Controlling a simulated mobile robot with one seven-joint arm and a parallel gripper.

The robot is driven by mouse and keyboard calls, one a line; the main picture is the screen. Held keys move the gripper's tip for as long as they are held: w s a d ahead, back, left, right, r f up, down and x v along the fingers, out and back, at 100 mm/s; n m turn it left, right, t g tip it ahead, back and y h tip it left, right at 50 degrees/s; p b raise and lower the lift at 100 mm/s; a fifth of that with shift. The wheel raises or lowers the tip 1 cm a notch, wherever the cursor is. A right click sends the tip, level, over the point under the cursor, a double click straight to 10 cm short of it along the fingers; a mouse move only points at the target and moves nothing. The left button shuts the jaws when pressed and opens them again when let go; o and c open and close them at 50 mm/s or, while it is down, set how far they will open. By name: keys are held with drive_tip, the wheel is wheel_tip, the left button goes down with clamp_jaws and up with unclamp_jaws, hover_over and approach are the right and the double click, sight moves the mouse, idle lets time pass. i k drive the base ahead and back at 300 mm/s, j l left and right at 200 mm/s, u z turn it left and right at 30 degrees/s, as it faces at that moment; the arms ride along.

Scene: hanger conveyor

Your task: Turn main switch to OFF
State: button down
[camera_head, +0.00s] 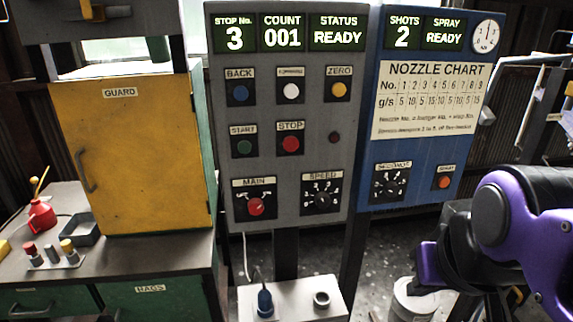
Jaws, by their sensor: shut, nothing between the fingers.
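The MAIN switch (256,207) is a red rotary knob on the lower left of the grey control panel (270,135). Its plate carries a MAIN label and two white position marks. The knob's exact pointing direction is too small to tell. My gripper (428,268), dark with purple parts, is at the lower right, in front of the blue panel's stand. It is well to the right of the switch and apart from it. It is shut and holds nothing; its fingertips are hard to make out.
A SPEED dial (322,195) sits right of the switch, with START (244,148) and STOP (290,144) buttons above. The blue spray panel (430,150) stands to the right. A white box (290,302) and a white bucket (412,300) stand below. A yellow guard (130,150) is left.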

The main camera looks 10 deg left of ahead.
sight(255, 206)
drive_tip(key=u, duration=0.95)
